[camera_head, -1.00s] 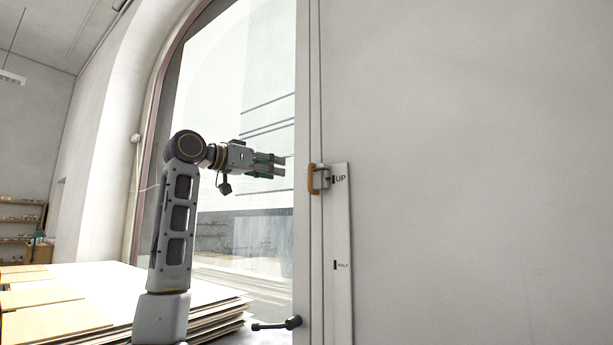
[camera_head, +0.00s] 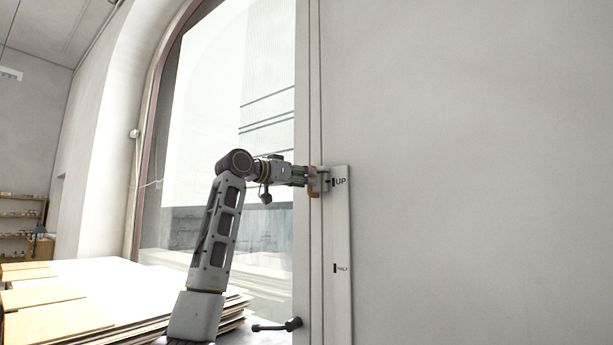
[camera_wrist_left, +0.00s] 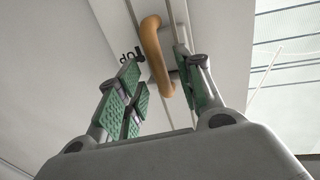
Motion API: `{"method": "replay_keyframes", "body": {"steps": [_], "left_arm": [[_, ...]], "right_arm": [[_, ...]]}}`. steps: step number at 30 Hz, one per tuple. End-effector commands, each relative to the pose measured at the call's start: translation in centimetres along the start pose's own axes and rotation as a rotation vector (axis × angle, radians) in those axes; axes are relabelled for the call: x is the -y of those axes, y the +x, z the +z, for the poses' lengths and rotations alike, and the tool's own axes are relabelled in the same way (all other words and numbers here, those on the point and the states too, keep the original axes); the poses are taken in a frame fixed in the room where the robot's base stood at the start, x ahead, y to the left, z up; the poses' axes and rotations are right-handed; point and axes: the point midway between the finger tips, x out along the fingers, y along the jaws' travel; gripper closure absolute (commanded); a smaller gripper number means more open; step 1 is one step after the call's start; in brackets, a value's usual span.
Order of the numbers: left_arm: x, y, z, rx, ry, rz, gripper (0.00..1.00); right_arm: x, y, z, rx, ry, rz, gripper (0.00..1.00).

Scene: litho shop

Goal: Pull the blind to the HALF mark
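The HALF mark (camera_head: 341,268) is lower on the strip. My left gripper (camera_head: 305,178) is at the handle, partly covering it. In the left wrist view, the green-padded fingers of my left gripper (camera_wrist_left: 158,80) are spread apart, with the orange handle (camera_wrist_left: 154,48) between their tips; I cannot tell whether either pad touches it. A pale sheet, apparently the blind (camera_head: 210,120), covers the upper window. My right gripper is out of view.
Stacks of boards (camera_head: 75,300) lie at lower left, near my left arm. The wall right of the strip is bare.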

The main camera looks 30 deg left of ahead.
Motion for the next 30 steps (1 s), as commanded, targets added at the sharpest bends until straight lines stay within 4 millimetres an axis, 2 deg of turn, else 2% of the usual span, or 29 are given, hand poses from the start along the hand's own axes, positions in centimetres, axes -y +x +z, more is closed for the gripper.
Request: {"method": "replay_keyframes", "body": {"steps": [6, 16, 24, 30], "left_arm": [[0.05, 1.27, -0.05, 0.000, 0.000, -0.001, 0.64], [0.03, 1.43, 0.02, 0.000, 0.001, -0.001, 0.64], [0.02, 1.41, 0.01, 0.000, 0.001, -0.001, 0.98], [0.01, 1.40, 0.00, 0.000, 0.001, -0.001, 1.00]], "right_arm": [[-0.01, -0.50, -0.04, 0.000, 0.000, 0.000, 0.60], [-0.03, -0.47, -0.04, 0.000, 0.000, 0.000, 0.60], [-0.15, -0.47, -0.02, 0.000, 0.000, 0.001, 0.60], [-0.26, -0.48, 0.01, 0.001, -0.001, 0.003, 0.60]]}}
